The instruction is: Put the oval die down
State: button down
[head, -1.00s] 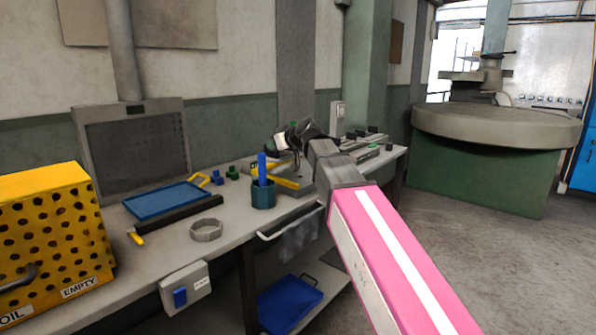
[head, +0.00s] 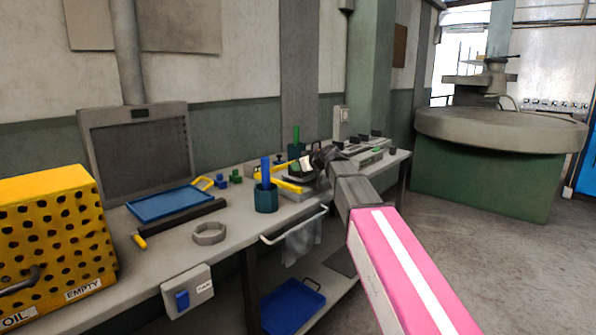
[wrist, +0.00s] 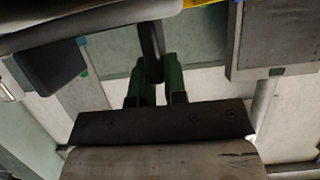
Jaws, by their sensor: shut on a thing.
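My gripper (head: 318,161) is at the far part of the bench in the head view, low over a grey and yellow fixture (head: 291,187). In the wrist view my gripper (wrist: 155,88) has its green fingers closed on a dark upright stem (wrist: 152,50), taken to be part of the oval die. In the head view a small pale and black piece at the gripper's tip may be the die (head: 306,164). The die's outline is mostly hidden, and I cannot tell whether it touches the surface below.
A teal cup (head: 265,200) with a blue tool stands in front of the fixture. A blue tray (head: 168,203), a grey ring (head: 209,234) and a yellow perforated box (head: 50,225) lie farther left. Dark-topped blocks (head: 364,153) stand right of the gripper.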

jog(key=shift+f, duration=0.7)
jog(key=c, duration=1.2)
grip_release()
jog(key=shift+f, duration=0.15)
jog(key=shift+o, duration=0.2)
jog(key=v, duration=1.2)
